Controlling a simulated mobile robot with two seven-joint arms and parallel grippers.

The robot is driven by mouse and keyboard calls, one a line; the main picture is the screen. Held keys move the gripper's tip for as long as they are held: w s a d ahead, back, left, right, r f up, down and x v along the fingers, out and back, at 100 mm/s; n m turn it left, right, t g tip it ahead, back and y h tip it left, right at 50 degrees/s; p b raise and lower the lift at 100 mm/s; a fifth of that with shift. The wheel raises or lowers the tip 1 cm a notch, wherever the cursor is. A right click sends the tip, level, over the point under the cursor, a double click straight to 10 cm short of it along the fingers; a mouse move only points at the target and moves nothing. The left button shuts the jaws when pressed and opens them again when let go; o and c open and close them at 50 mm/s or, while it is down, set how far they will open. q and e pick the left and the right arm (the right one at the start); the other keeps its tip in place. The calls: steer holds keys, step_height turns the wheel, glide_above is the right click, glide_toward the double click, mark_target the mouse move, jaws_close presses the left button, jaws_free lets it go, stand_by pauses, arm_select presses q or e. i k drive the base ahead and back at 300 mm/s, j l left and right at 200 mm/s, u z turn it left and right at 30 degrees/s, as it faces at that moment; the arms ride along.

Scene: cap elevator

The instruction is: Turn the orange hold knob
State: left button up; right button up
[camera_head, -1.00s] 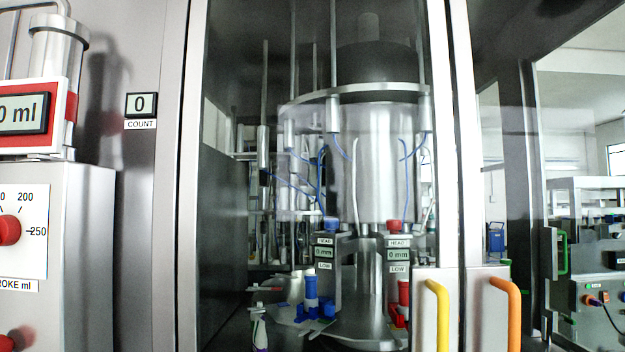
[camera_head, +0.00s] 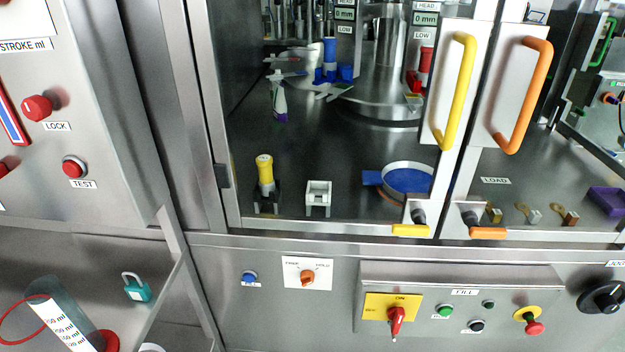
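The orange hold knob (camera_head: 308,278) sits on a small white plate (camera_head: 291,261) with small lettering, on the steel front panel below the glass enclosure. The plate's lettering is too small to read with certainty. A blue button (camera_head: 249,276) is to the left of the knob on the same panel. Neither of my grippers shows in the head view, so I cannot see where they are relative to the knob.
A yellow handle (camera_head: 461,92) and an orange handle (camera_head: 531,97) stick out from the doors. A fill panel with a red switch (camera_head: 396,321) projects at the right. A teal padlock (camera_head: 137,288) is at lower left.

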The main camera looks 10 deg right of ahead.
mark_target(307, 276)
steer(key=k+j, duration=0.1)
steer(key=j, duration=0.4)
steer(key=k+j, duration=0.1)
steer(key=j, duration=0.4)
steer(key=k+j, duration=0.15)
steer(key=j, duration=0.4)
steer(key=i+l, duration=0.15)
steer(key=i, duration=0.35)
